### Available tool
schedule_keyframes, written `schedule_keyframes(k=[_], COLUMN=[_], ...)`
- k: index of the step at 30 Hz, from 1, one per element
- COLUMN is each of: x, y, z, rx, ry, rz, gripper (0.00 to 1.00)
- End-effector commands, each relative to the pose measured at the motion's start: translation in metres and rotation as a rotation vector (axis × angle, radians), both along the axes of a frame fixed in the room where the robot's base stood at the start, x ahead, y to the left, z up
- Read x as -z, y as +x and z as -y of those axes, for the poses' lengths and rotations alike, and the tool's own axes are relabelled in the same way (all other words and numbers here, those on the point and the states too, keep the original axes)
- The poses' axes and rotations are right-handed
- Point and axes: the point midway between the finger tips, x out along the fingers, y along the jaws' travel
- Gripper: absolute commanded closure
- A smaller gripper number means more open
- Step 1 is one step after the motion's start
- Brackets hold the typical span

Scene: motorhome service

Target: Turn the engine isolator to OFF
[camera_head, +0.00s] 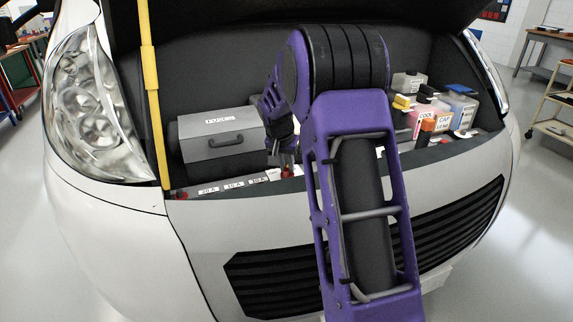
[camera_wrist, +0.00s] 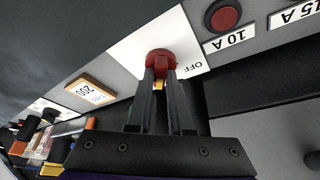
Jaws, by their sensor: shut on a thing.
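The engine isolator is a red knob (camera_wrist: 160,57) on a white plate (camera_wrist: 128,50) marked OFF, seen upside down in the wrist view. My gripper (camera_wrist: 160,76) is shut on the knob, its two dark fingers closed on its near side. A small yellow patch shows between the fingers. The fingers hide part of the knob, so I cannot tell which way it points. In the head view, my gripper (camera_head: 285,160) reaches down to the red knob (camera_head: 287,173) at the front edge of the engine bay, and my arm hides the area to the right.
A red button (camera_wrist: 223,17) sits beside the 10 A label. A yellowish label block (camera_wrist: 90,88) lies on the other side. A grey box (camera_head: 218,140) with a handle stands behind the strip. A yellow prop rod (camera_head: 152,90) stands left. Several bottles (camera_head: 440,110) stand right.

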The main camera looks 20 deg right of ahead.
Motion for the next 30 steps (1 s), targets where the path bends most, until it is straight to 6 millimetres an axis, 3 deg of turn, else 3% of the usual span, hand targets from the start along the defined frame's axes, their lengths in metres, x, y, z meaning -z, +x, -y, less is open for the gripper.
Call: schedule_keyframes(k=[30], x=[-0.0030], y=[-0.0008], z=[0.0073], rx=[-0.935], ry=[0.004], rz=[0.003], gripper=[1.00])
